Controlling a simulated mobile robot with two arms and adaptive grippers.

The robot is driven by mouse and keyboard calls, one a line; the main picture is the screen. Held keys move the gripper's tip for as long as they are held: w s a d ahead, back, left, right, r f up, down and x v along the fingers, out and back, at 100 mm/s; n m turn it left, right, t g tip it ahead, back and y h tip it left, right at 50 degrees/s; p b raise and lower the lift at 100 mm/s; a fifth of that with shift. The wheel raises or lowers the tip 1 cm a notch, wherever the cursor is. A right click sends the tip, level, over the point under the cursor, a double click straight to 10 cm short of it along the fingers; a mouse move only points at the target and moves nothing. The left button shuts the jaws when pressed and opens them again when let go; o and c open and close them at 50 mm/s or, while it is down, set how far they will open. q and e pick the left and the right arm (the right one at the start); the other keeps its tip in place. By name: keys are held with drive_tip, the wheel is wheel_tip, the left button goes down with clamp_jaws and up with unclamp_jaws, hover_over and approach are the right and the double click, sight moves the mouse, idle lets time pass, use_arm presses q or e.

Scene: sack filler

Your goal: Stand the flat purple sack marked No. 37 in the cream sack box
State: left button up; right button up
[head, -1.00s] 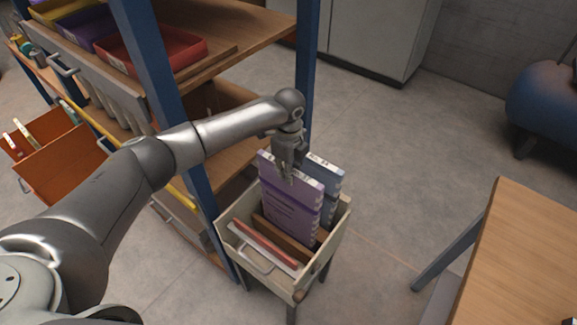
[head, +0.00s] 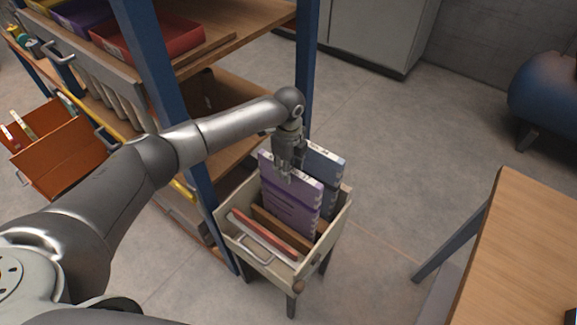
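The flat purple sack (head: 291,207) stands nearly upright in the cream sack box (head: 335,222), its lower part hidden behind the box contents. Pale marks run along its top and right edges, too small to read. My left gripper (head: 285,179) points down at the sack's top edge, with a finger in front of its face, and appears shut on it. The finger behind the sack is hidden. A blue-grey sack (head: 326,168) stands right behind the purple one in the same box. My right gripper is not in view.
Brown and red flat items (head: 266,235) stand in the front of the box. A shelf rack with a blue post (head: 165,90) is close on the left. An orange bin (head: 62,160) is farther left. A wooden table (head: 520,250) is at right, with clear floor between.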

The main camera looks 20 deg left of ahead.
use_arm(q)
drive_tip(key=shift+r, duration=0.1)
wheel_tip(320, 180, up, 12)
idle(0.6)
